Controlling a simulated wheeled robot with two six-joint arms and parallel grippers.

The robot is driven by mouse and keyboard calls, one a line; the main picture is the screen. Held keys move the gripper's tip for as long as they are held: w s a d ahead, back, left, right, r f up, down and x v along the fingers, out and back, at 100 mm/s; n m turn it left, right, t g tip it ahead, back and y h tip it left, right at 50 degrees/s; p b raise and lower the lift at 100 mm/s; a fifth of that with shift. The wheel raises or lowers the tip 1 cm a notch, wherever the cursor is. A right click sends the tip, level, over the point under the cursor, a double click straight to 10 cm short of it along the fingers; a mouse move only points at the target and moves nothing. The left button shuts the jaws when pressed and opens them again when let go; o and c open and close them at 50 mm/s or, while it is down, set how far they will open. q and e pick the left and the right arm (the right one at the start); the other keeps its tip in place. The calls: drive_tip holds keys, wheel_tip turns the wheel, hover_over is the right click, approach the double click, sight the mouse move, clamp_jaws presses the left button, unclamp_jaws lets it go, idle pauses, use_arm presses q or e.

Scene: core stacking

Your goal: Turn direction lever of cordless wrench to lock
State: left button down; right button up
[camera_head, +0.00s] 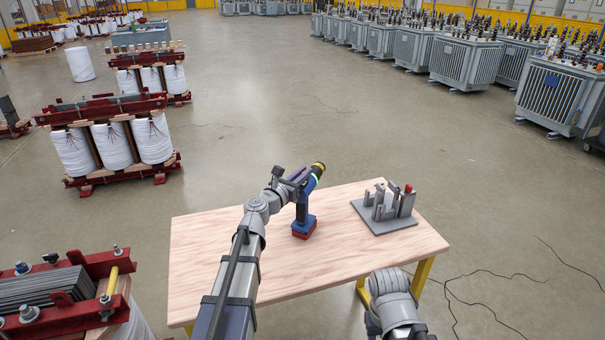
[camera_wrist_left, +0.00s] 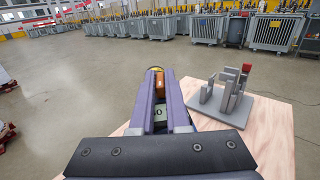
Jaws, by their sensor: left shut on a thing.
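The cordless wrench (camera_head: 304,217) stands upright on its red battery base on the wooden table (camera_head: 205,250) in the head view. It has a blue body and a yellow-and-black nose that points up and away to the right. My left gripper (camera_head: 300,177) is at the upper body of the wrench and is shut on it. In the left wrist view the two purple fingers (camera_wrist_left: 157,92) have part of the wrench between them. The direction lever cannot be made out; the gripper hides that area. Part of my right arm shows at the bottom, but its gripper does not.
A grey fixture (camera_head: 384,209) with upright blocks and a red-topped piece stands on the table, right of the wrench. The table's front left is clear. Transformer cores (camera_head: 112,145) stand on the floor to the left, and grey transformers (camera_head: 465,62) are far back right.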

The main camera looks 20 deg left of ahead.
use_arm(q)
drive_tip(key=shift+d+n+y, duration=0.1)
drive_tip(key=shift+n+y, duration=0.4)
drive_tip(key=shift+y, duration=0.3)
drive_tip(key=c, duration=0.9)
unclamp_jaws()
drive_tip(key=s+a, duration=0.1)
drive_tip(key=s, duration=0.6)
drive_tip(key=shift+s+a, duration=0.25)
drive_tip(key=shift+s, duration=0.1)
drive_tip(key=shift+d, duration=0.1)
